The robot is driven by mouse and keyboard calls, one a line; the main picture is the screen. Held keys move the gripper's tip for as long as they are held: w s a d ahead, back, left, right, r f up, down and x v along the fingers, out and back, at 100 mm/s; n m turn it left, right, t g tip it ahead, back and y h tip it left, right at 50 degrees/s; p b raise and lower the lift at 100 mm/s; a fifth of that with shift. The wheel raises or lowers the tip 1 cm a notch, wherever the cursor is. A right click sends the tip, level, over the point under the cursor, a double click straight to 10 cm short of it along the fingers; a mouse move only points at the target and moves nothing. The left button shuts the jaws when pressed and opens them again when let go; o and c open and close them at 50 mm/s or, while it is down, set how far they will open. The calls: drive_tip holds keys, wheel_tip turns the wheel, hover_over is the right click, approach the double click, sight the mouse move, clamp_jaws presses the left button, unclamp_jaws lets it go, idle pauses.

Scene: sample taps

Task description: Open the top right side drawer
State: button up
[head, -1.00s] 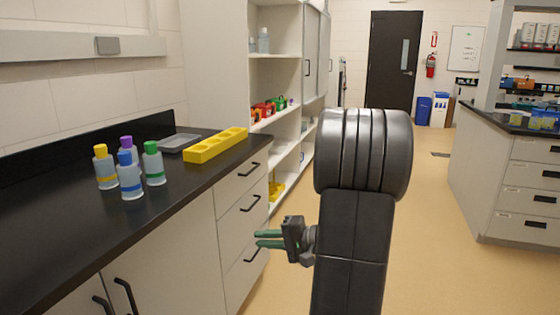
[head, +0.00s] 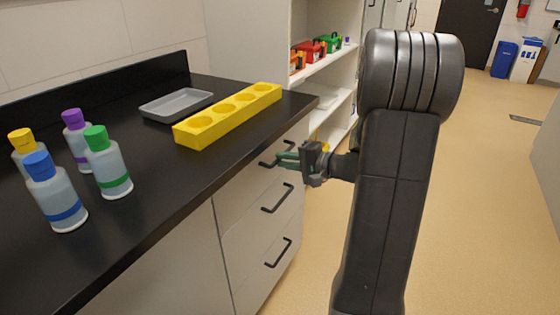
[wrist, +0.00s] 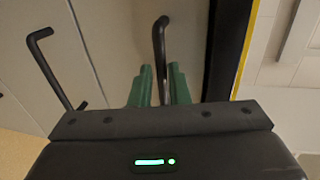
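The top drawer (head: 243,170) of the cabinet under the black counter is shut, its front level with the drawers below. Its black bar handle (head: 265,163) is partly hidden behind my green fingers. My gripper (head: 280,158) is at this handle, reaching in from the right. In the wrist view, the handle (wrist: 159,35) runs down between the two green fingertips of my gripper (wrist: 160,75), one on each side. The fingers stand apart, with a narrow gap around the bar; I cannot tell whether either touches it.
Two lower drawer handles (head: 278,198) (head: 279,254) stick out below. On the counter (head: 150,190) are several capped bottles (head: 57,200), a grey tray (head: 177,104) and a yellow rack (head: 228,114). Open shelves (head: 325,65) stand behind. The floor (head: 480,210) to the right is clear.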

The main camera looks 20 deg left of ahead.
drive_tip(key=shift+w+a+f, duration=0.1)
drive_tip(key=shift+w+a, duration=0.15)
drive_tip(key=shift+a, duration=0.35)
drive_tip(key=shift+w+a+f, duration=0.1)
drive_tip(key=shift+w+a, duration=0.15)
drive_tip(key=shift+a, duration=0.3)
clamp_jaws()
drive_tip(key=shift+d, duration=0.1)
